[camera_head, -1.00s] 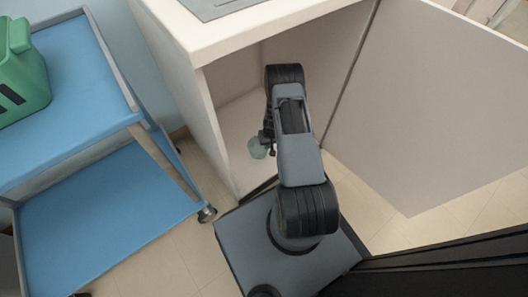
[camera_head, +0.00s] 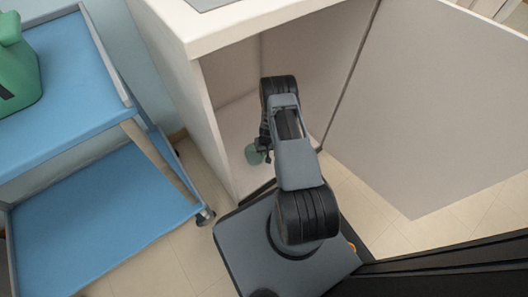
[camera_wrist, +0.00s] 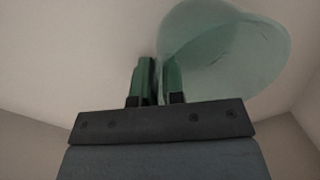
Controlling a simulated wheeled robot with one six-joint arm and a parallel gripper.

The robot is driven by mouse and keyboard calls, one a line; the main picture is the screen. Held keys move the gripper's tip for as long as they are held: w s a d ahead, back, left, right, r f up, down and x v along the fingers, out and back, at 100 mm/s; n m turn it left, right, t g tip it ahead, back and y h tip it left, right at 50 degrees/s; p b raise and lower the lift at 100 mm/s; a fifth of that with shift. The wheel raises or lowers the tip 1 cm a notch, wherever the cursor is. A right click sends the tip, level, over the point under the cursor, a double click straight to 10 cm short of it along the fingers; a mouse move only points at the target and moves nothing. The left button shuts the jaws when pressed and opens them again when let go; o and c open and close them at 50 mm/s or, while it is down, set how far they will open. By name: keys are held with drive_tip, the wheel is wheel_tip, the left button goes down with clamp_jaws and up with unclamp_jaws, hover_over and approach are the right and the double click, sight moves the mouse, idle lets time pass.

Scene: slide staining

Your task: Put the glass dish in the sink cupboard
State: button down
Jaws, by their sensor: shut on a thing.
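The glass dish (camera_wrist: 230,50) is pale green and see-through. In the wrist view it is at the upper right, with its rim between the fingertips of my gripper (camera_wrist: 160,75). My gripper is shut on it. In the head view the dish (camera_head: 254,156) shows small beside my gripper (camera_head: 264,148), partly hidden by the arm. Both are at the opening of the sink cupboard (camera_head: 215,125), over its pale floor. The cupboard door (camera_head: 425,110) stands wide open to the right. I cannot tell whether the dish touches the floor.
A blue cart (camera_head: 110,215) with two shelves stands at the left, close to the cupboard's side. A green container (camera_head: 18,65) is on its top shelf. The visible cupboard interior looks empty. The open door bounds the right side.

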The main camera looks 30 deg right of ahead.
drive_tip(key=c, duration=1.2)
unclamp_jaws()
drive_tip(key=r+p, duration=0.1)
drive_tip(key=r, duration=0.3)
drive_tip(key=d+r+p, duration=0.1)
drive_tip(key=r+p, duration=0.1)
drive_tip(key=r, duration=0.2)
drive_tip(key=r+p, duration=0.2)
drive_tip(key=r, duration=0.2)
drive_tip(key=shift+s+d, duration=0.15)
drive_tip(key=shift+d, duration=0.05)
drive_tip(key=shift+s, duration=0.1)
